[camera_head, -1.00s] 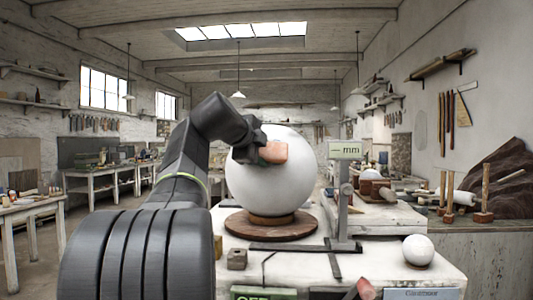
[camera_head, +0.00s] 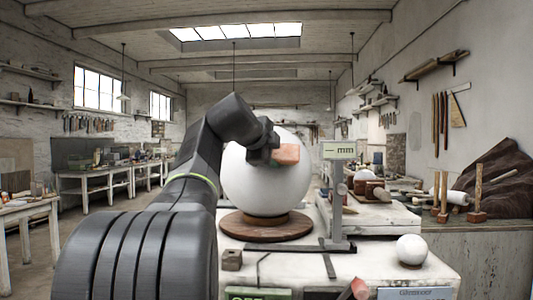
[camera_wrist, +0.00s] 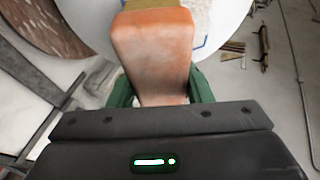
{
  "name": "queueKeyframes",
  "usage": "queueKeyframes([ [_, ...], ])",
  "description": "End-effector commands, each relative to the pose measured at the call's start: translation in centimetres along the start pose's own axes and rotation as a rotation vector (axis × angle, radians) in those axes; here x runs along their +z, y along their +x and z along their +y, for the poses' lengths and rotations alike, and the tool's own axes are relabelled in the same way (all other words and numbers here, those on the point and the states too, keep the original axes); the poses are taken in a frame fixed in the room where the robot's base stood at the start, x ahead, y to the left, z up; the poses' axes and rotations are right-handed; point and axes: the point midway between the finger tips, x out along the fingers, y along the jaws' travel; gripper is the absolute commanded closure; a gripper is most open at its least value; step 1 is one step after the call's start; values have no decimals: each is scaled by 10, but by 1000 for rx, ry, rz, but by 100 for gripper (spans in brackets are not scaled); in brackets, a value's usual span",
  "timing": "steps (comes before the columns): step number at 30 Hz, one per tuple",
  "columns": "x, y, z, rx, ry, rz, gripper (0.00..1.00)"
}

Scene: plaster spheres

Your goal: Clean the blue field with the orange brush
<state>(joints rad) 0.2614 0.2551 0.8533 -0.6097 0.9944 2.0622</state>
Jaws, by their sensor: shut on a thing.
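The orange brush (camera_head: 286,154) is held in my gripper (camera_head: 268,148), in front of the large white sphere (camera_head: 252,187). In the wrist view its orange block (camera_wrist: 153,52) sits between the green fingers of my gripper (camera_wrist: 160,90), with a tan strip at its far end against the sphere (camera_wrist: 90,18). A speckled patch with a blue edge, the blue field (camera_wrist: 203,18), shows on the sphere just right of the brush. The brush hides part of it. Whether the bristles touch the surface I cannot tell.
The sphere stands on a round brown turntable (camera_head: 265,228) on a pale workbench (camera_head: 432,278). A gauge marked "mm" (camera_head: 338,150) stands close on its right. A small white ball (camera_head: 411,249) lies at the bench's front right. A small block (camera_head: 232,260) lies at the front left.

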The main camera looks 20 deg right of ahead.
Motion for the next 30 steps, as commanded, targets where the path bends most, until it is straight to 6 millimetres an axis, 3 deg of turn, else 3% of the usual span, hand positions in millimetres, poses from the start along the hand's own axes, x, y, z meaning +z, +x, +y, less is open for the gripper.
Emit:
queueKeyframes([
  [10, 2, -2, 0, -1, 0, -1, 80],
  [20, 15, -22, 0, -1, 0, -2, 80],
  [30, 16, -19, 0, 0, 0, 0, 80],
])
